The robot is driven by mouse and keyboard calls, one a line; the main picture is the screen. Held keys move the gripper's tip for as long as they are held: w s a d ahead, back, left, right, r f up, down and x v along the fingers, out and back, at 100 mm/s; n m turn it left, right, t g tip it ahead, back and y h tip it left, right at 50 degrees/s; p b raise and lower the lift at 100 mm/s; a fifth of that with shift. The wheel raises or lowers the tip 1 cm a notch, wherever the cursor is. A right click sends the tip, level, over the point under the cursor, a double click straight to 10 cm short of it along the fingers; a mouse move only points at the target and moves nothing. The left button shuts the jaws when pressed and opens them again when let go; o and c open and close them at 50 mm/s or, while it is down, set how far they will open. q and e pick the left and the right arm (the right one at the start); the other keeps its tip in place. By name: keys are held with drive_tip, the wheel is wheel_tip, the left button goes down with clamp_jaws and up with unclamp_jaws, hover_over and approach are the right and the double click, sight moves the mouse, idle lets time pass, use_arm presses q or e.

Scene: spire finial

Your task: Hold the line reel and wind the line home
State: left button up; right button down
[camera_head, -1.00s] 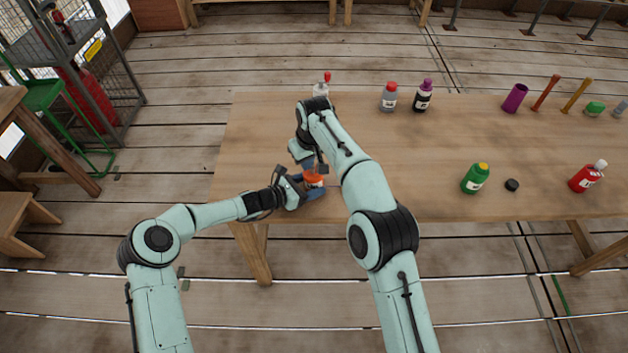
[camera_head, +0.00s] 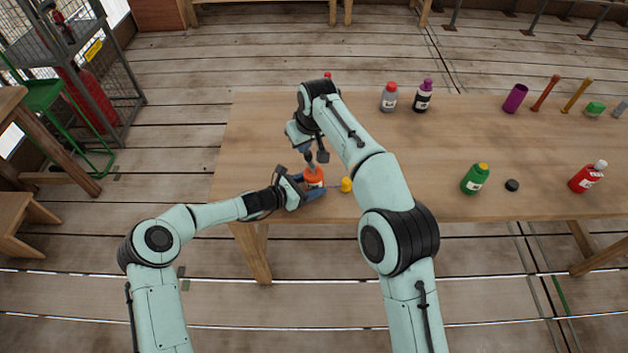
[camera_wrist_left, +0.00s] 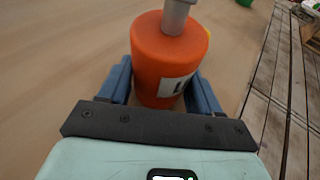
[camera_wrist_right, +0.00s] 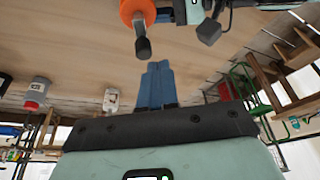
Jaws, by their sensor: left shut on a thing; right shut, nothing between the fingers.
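The orange line reel (camera_head: 314,178) stands near the table's front-left edge, with a white label in the left wrist view (camera_wrist_left: 172,86). My left gripper (camera_head: 306,191) is shut on its body, one blue finger each side. A grey crank post (camera_wrist_left: 176,16) rises from its top. A dark crank knob (camera_wrist_right: 142,47) shows in the right wrist view. My right gripper (camera_wrist_right: 158,66) is shut and empty, close to the knob with a visible gap in that view. A yellow piece (camera_head: 346,185) sits just right of the reel, apparently joined to it by a thin line.
A green bottle (camera_head: 475,178), a black cap (camera_head: 512,185) and a red bottle (camera_head: 586,177) stand to the right. A grey bottle (camera_head: 389,98) and a dark purple-capped bottle (camera_head: 422,97) stand at the back. The table (camera_head: 420,150) is clear between them.

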sight(307, 155)
drive_tip(key=shift+t, duration=0.3)
drive_tip(key=shift+s+f, duration=0.1)
drive_tip(key=shift+f, duration=1.9)
idle(0.6)
drive_tip(key=shift+f, duration=1.5)
drive_tip(key=shift+w+d, duration=0.2)
drive_tip(key=shift+w, duration=0.55)
drive_tip(key=shift+w+f, duration=0.1)
drive_tip(key=shift+w, duration=0.35)
drive_tip(key=shift+s, duration=0.15)
